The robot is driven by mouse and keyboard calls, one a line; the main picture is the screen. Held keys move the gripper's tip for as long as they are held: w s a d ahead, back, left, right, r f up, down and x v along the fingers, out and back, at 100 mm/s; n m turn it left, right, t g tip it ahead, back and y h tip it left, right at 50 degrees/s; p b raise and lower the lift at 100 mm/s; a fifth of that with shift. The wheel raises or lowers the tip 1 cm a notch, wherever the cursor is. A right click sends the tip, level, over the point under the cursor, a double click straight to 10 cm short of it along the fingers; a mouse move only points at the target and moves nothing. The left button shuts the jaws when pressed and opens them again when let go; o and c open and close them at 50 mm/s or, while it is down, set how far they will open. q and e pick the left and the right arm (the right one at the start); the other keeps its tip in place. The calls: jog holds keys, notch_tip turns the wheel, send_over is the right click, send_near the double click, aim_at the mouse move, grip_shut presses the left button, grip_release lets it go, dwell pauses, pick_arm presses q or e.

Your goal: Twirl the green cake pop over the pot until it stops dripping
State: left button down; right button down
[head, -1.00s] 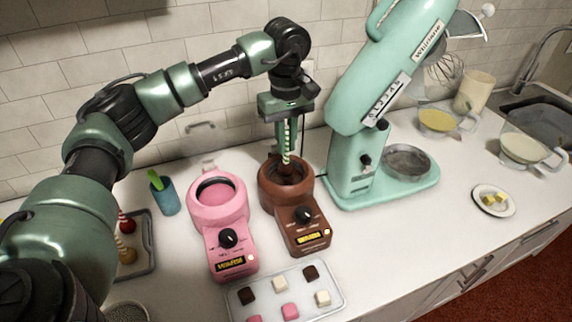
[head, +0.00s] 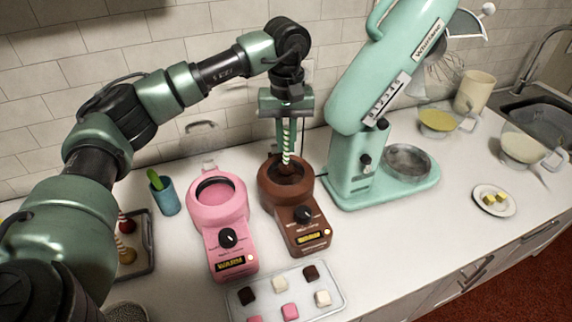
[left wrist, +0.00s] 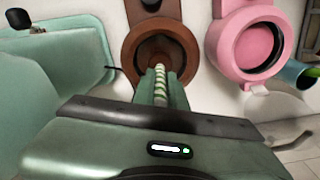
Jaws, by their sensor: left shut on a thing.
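My left gripper (head: 287,122) is shut on a green-and-white striped stick (head: 286,141) and holds it upright, end down, above the brown pot (head: 304,216). The stick's lower end is dark brown and shows against the dark opening of the pot; the pop's own shape and any drip are too small to tell. In the left wrist view the striped stick (left wrist: 160,84) points into the brown pot's round opening, ringed by its rim (left wrist: 132,50). My right gripper is not in view.
A tray of several cubes (head: 333,304) lies in front. The mint mixer (head: 345,172) stands close on the right. A tray with pops (head: 148,262) is at left.

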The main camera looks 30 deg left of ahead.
aim_at(286, 126)
pick_arm(q)
jog(key=shift+r+p, duration=1.7)
jog(key=shift+r, duration=0.85)
